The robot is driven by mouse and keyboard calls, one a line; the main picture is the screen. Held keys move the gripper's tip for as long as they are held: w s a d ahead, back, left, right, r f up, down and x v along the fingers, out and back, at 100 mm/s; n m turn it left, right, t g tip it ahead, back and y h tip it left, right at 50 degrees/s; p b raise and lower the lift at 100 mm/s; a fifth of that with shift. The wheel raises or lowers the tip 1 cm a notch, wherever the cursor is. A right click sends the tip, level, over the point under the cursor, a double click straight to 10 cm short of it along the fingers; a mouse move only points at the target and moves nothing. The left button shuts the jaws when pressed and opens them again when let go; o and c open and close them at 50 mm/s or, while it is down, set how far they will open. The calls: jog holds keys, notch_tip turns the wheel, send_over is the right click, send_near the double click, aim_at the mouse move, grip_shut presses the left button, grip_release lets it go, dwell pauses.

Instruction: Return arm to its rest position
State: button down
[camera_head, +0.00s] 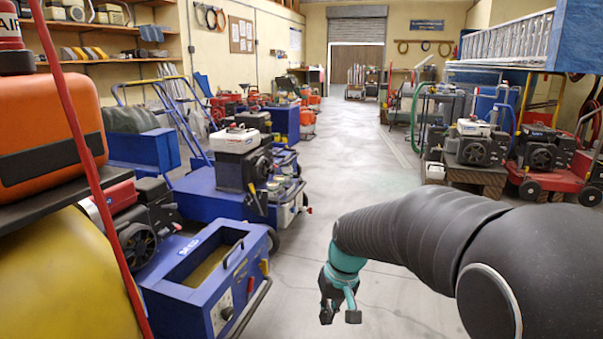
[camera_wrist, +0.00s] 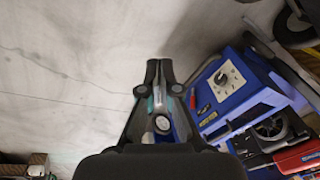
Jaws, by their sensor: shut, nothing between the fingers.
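My gripper (camera_head: 340,312) hangs from my arm in the lower right of the head view, pointing down over the bare concrete floor. In the wrist view my gripper (camera_wrist: 159,64) has its fingertips together at the picture's centre, with nothing between them. My black arm stretches in from the right edge of the head view. The fingers touch nothing that I can see.
A blue machine (camera_head: 208,275) with a dial stands left of my gripper; it also shows in the wrist view (camera_wrist: 235,95). More blue and red machines line the left side. An engine (camera_head: 482,148) stands at the right. The middle aisle floor (camera_head: 350,150) is clear.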

jog(key=s+d+r+t+p, duration=0.1)
jog(key=s+d+r, duration=0.2)
jog(key=s, duration=0.4)
jog(key=s+d+r+m+t+h+p, duration=0.1)
jog(key=s+d+r+t+p, duration=0.1)
jog(key=s+r, duration=0.4)
jog(key=s+d+r+m+t+h+p, duration=0.1)
jog(key=s+d+r+p, duration=0.1)
jog(key=s+d+r, duration=0.3)
jog(key=s, duration=0.4)
jog(key=shift+r+t, duration=0.2)
jog(key=shift+t, duration=0.1)
jog(key=shift+d, duration=0.1)
